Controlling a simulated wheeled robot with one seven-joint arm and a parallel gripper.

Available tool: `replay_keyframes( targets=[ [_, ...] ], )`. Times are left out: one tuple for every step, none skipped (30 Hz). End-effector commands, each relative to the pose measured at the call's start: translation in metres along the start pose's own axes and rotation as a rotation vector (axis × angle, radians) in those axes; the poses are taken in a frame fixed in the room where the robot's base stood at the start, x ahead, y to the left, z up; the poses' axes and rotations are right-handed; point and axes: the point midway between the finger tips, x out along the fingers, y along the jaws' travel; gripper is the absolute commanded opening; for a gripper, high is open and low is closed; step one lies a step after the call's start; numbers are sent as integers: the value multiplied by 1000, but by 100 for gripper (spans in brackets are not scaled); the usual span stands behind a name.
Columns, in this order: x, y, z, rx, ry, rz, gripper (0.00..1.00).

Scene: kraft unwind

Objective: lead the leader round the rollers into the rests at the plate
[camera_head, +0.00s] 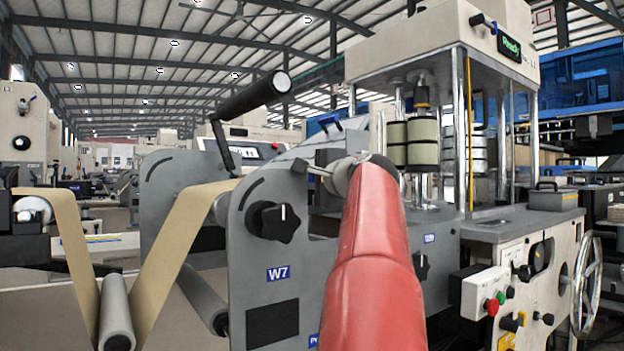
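A tan kraft web (182,255) comes down from the left, passes under a grey lower roller (116,312) and climbs to the right. It goes over an upper roller (221,207) between the grey side plates marked W7. Its leading end is hidden behind the near side plate (262,225) and my red arm. My gripper (308,168) is beyond the end of my arm, over the top edge of the near plate. Only thin metal parts of it show, and I cannot make out its fingers or anything in them. The rests are not clearly visible.
A black-handled lever (252,96) rises above the side plates. A black knob (277,221) projects from the near plate. At right stands a machine with posts, stacked rolls (408,145), a control box (485,290) and a handwheel (586,285). Another roller (203,298) lies low between the plates.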

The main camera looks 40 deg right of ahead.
Motion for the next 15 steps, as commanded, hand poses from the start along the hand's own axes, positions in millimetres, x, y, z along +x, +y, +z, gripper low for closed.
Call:
replay_keyframes(
  targets=[
    [1,3,0,1,-2,6,19],
    [1,3,0,1,-2,6,23],
    [1,3,0,1,-2,6,28],
    [1,3,0,1,-2,6,32],
    [1,3,0,1,-2,6,36],
    [1,3,0,1,-2,6,41],
    [1,3,0,1,-2,6,43],
    [1,3,0,1,-2,6,43],
    [1,3,0,1,-2,6,43],
    [1,3,0,1,-2,6,43],
    [1,3,0,1,-2,6,43],
    [1,3,0,1,-2,7,43],
    [1,3,0,1,-2,6,43],
    [0,3,0,1,-2,6,43],
    [-2,3,0,1,-2,6,43]
  ],
)
